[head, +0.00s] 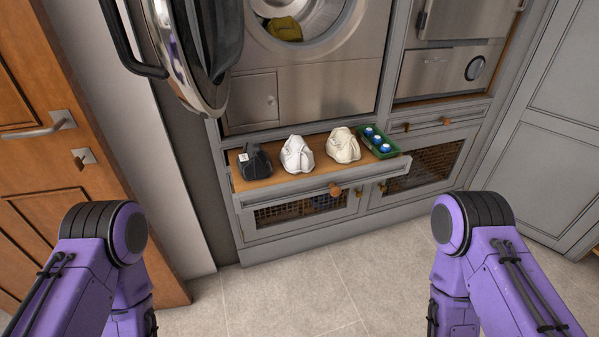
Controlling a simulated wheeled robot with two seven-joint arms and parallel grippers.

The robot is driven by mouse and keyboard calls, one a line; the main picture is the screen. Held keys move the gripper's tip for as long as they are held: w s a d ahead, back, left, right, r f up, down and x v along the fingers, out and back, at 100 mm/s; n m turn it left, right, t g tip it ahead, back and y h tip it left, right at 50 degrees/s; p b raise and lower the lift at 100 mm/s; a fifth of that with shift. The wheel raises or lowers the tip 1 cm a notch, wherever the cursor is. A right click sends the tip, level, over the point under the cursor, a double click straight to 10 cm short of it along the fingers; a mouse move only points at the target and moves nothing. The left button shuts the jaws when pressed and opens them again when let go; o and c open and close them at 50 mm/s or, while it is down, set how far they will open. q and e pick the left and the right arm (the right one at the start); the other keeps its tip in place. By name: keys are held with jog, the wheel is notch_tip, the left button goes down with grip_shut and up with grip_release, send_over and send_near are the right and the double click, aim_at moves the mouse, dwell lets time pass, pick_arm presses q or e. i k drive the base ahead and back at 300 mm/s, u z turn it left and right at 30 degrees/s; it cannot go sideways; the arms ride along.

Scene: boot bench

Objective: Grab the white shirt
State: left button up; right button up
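A white crumpled cloth (297,155), likely the white shirt, lies on a pulled-out wooden shelf (262,182) below the washing machine. To its right on the shelf lies a cream crumpled cloth (343,146). To its left lies a dark crumpled cloth (255,163) with a small white tag. Both my purple arms show at the lower left and lower right, bent downward. My grippers are out of the picture, and nothing touches the cloths.
A green tray (389,154) with blue-capped bottles stands at the shelf's right end. The washing machine's round door (165,50) hangs open at upper left; a yellow-green cloth (285,28) lies in the drum. A wooden door (75,190) stands left. The tiled floor (300,290) ahead is clear.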

aim_at(296, 156)
jog(key=z, duration=1.8)
jog(key=i, duration=1.6)
jog(key=u, duration=0.65)
